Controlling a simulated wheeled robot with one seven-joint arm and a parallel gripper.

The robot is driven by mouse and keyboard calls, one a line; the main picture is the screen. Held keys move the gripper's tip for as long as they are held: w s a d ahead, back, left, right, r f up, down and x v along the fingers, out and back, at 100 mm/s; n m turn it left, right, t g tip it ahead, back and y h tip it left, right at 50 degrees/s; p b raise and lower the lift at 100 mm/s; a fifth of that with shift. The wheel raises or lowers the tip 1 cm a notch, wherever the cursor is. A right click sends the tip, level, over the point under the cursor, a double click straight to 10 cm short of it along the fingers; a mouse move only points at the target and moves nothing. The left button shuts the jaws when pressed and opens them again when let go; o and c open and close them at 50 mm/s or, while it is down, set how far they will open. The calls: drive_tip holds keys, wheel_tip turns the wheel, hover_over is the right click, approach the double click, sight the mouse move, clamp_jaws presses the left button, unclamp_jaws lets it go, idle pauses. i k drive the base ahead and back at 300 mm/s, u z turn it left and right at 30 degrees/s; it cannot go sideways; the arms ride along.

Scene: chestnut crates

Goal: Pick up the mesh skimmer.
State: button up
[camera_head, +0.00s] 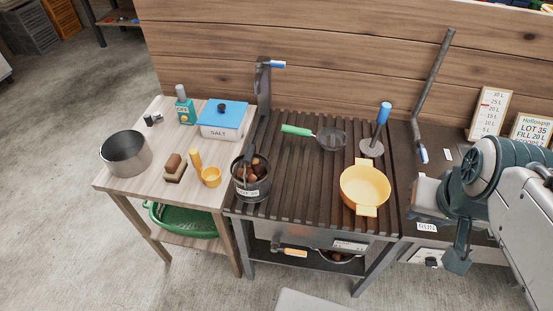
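The mesh skimmer (328,138) lies on the dark slatted top, towards the back and left of its middle. Its green handle points left and its round grey mesh head is on the right. Nothing covers it. My gripper (458,258) hangs at the right side, in front of the right-hand bench and well apart from the skimmer. Its fingers are seen edge-on, so their opening is unclear. I see nothing held in it.
A yellow two-handled pot (364,189), a blue-handled masher (379,135) and a bucket of chestnuts (251,180) stand around the skimmer on the slatted top (300,205). A dark upright post (263,92) stands at the back left. A bent metal bar (430,85) rises at right.

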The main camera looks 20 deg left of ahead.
sight(333, 131)
drive_tip(key=u, duration=0.2)
drive_tip(key=k, duration=0.5)
drive_tip(key=u, duration=0.85)
drive_tip(key=i, duration=1.15)
drive_tip(key=z, duration=0.75)
